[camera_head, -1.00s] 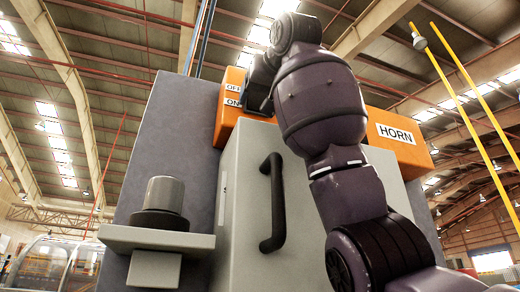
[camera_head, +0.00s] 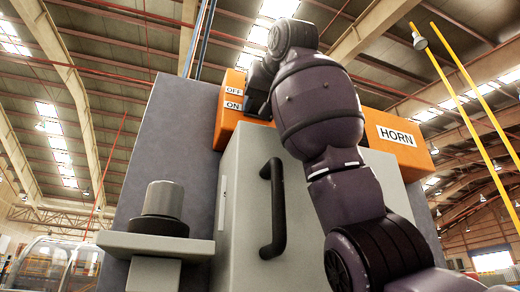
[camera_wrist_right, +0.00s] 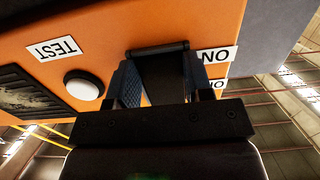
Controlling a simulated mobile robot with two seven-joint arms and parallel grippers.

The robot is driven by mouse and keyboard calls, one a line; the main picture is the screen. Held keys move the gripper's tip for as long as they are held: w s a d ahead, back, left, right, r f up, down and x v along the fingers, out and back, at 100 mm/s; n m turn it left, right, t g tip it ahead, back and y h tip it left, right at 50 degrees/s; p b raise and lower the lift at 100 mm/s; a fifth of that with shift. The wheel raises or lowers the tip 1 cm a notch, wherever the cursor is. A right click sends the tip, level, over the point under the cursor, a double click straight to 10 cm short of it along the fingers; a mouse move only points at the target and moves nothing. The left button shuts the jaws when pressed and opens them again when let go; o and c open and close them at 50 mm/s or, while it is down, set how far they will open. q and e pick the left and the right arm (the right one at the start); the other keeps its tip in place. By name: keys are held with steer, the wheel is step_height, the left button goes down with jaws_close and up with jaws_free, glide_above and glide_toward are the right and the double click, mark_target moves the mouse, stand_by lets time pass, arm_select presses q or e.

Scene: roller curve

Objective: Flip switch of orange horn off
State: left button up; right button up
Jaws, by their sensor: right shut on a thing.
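The orange horn (camera_head: 400,135) is a box with a HORN label on top of the grey cabinet. OFF and ON labels (camera_head: 234,97) show at its left end, OFF above ON. In the right wrist view the horn (camera_wrist_right: 200,22) appears upside down. My right gripper (camera_wrist_right: 160,75) has its two blue-padded fingers on either side of the dark switch (camera_wrist_right: 160,48) and is shut on it, beside the ON label. In the head view my right gripper and the switch are largely hidden behind my right arm. My left gripper is out of view.
A TEST label (camera_wrist_right: 54,49) and a round white button (camera_wrist_right: 84,85) lie near the switch, with a dark grille (camera_wrist_right: 28,92) beyond. Below the horn is a cabinet door with a black handle (camera_head: 275,210). A side shelf (camera_head: 150,245) holds a grey knob (camera_head: 162,200).

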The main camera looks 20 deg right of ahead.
steer(key=shift+s+r+g+p, duration=0.15)
steer(key=shift+r+g+p, duration=0.25)
steer(key=shift+g+p, duration=0.3)
steer(key=shift+g, duration=0.3)
steer(key=shift+s, duration=0.1)
steer(key=o, duration=0.8)
steer(key=shift+c, duration=0.2)
steer(key=shift+o, duration=0.8)
steer(key=shift+f, duration=0.1)
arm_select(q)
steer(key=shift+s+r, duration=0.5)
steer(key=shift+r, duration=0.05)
